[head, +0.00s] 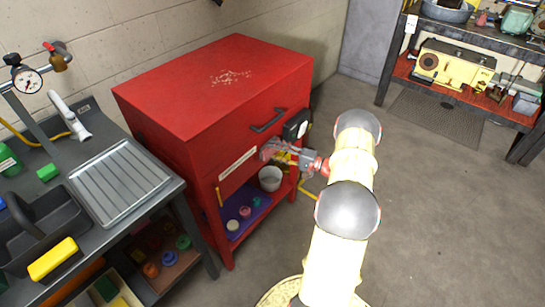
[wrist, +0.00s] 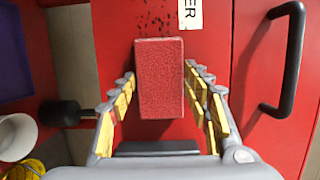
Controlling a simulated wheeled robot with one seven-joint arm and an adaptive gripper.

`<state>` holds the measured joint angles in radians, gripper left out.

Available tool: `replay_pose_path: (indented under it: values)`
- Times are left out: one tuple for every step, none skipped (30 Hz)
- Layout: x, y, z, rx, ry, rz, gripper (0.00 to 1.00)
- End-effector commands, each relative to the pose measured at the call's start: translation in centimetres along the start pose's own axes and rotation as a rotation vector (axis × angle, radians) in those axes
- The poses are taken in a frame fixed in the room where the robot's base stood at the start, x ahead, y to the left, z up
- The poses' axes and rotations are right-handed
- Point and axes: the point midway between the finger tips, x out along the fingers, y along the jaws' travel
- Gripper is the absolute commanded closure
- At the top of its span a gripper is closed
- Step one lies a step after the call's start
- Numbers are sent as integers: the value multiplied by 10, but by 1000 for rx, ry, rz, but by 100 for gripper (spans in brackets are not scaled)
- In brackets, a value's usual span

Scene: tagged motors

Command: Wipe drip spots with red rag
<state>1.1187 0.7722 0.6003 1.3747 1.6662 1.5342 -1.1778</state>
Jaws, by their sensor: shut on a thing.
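My gripper (wrist: 163,95) is shut on a red, rough-textured block-like piece, which I take to be the red rag (wrist: 159,80). The rag sits between the yellow-padded fingers in the wrist view. Dark drip spots (wrist: 158,22) show on the red cabinet front just beyond the rag's far end; the rag may hide more. In the head view my gripper (head: 283,152) is at the front of the red cabinet (head: 205,85), below its black handle (head: 267,122). Whether the rag touches the cabinet front is unclear. Pale speckles (head: 230,78) mark the cabinet's top.
A white bucket (head: 270,179) stands on the cabinet's open lower shelf, near my gripper. A black handle (wrist: 286,60) juts out at the right in the wrist view. A grey workbench (head: 112,180) stands left; open floor (head: 430,220) lies right.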

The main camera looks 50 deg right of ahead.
Motion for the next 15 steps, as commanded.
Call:
replay_pose_path:
  values:
    - [-1, 2, -2, -1, 0, 0, 72]
    - [-1, 1, -3, 0, 0, 0, 72]
    - [-1, 1, -4, 0, 0, 0, 72]
    - [-1, 1, -4, 0, 0, 0, 72]
    - [0, 1, -4, 0, 0, 0, 72]
    - [1, 1, -5, 0, -1, 0, 72]
    - [1, 1, -5, 0, 0, 0, 72]
    - [2, 1, -4, 0, 0, 0, 72]
    - [2, 0, -4, 1, 0, 0, 72]
    - [2, 0, -3, 1, 0, 0, 72]
    - [2, 0, -2, 1, -1, 0, 72]
    - [3, -1, 0, 1, -1, 0, 72]
    - [4, -1, 2, 1, -1, 0, 72]
    - [4, -1, 4, 2, -1, 0, 72]
    - [5, -1, 7, 2, -1, 0, 72]
